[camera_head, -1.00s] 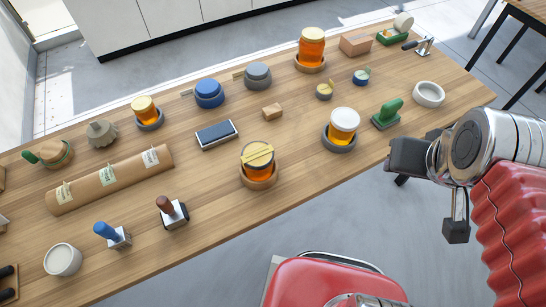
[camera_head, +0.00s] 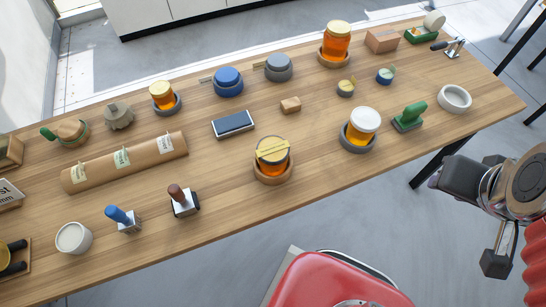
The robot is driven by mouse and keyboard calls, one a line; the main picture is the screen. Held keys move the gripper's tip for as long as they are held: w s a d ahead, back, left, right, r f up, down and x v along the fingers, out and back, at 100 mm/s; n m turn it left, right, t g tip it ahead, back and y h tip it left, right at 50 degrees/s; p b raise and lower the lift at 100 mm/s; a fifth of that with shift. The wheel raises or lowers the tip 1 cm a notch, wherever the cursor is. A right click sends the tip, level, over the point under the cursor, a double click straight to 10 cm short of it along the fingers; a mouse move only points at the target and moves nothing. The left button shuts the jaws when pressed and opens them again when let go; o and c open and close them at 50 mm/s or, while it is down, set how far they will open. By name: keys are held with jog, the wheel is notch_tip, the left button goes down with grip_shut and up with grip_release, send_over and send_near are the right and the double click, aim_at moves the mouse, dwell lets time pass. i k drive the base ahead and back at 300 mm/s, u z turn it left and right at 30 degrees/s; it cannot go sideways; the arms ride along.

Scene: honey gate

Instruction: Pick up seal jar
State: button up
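Several honey jars stand on the wooden table. A small yellow-lidded jar (camera_head: 163,96) stands at the back left in a grey ring, and a tall one (camera_head: 335,42) at the back right in a wooden ring. My gripper (camera_head: 476,222) is off the table's right front edge, its dark fingers apart and empty, clear of every jar.
A labelled brown roll (camera_head: 125,161) lies at left, a dark pad (camera_head: 233,124) mid-table. An empty white ring (camera_head: 454,98) is at right. Bare wood lies between them.

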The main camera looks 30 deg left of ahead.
aim_at(275, 164)
jog(key=k, duration=1.35)
jog(key=u, duration=1.65)
jog(key=i, duration=1)
